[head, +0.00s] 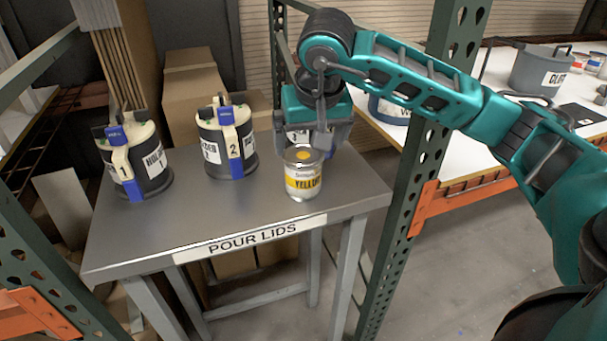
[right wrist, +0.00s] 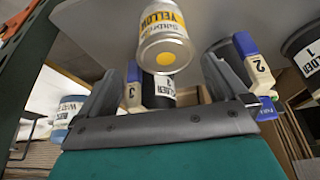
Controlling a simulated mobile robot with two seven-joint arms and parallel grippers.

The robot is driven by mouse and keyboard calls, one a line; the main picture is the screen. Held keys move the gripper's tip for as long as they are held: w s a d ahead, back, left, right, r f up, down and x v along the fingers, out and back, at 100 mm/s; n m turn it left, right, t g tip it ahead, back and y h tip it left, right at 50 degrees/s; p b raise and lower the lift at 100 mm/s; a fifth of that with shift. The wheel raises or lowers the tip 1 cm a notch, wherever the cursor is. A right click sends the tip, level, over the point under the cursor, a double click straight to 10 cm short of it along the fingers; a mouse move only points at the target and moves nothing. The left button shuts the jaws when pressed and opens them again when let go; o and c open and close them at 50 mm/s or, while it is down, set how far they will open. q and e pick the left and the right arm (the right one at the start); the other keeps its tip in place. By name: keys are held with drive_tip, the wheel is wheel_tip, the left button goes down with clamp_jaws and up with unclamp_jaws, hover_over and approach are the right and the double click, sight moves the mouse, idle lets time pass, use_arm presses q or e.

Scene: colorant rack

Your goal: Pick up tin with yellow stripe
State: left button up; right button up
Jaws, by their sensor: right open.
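The tin with a yellow stripe (head: 304,184) stands upright on the grey metal table near its front right part. It has a silver lid with a yellow dot and a label reading YELLOW. My right gripper (head: 307,148) is open, pointing down just above and behind the tin's top. In the right wrist view, which is upside down, the tin (right wrist: 166,38) lies ahead of the open jaws (right wrist: 172,72), with its lid facing them. It shows between the fingers, and no contact is clear. My left gripper is not in view.
On the table (head: 130,240) stand container 1 (head: 152,172) and container 2 (head: 240,165). Container 3 (right wrist: 183,92) is close behind the tin, mostly hidden by my gripper in the head view. A green rack post (head: 415,170) stands just right of the table.

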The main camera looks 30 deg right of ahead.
sight(303, 156)
drive_tip(key=x, duration=0.3)
drive_tip(key=shift+f, duration=0.15)
drive_tip(key=shift+a+x, duration=0.2)
drive_tip(key=shift+x, duration=1.15)
drive_tip(key=shift+a+x, duration=0.2)
drive_tip(key=shift+x, duration=1.2)
drive_tip(key=shift+w, duration=0.1)
drive_tip(key=shift+c, duration=0.4)
drive_tip(key=c, duration=1.6)
drive_tip(key=shift+o, duration=0.2)
drive_tip(key=shift+r, duration=0.25)
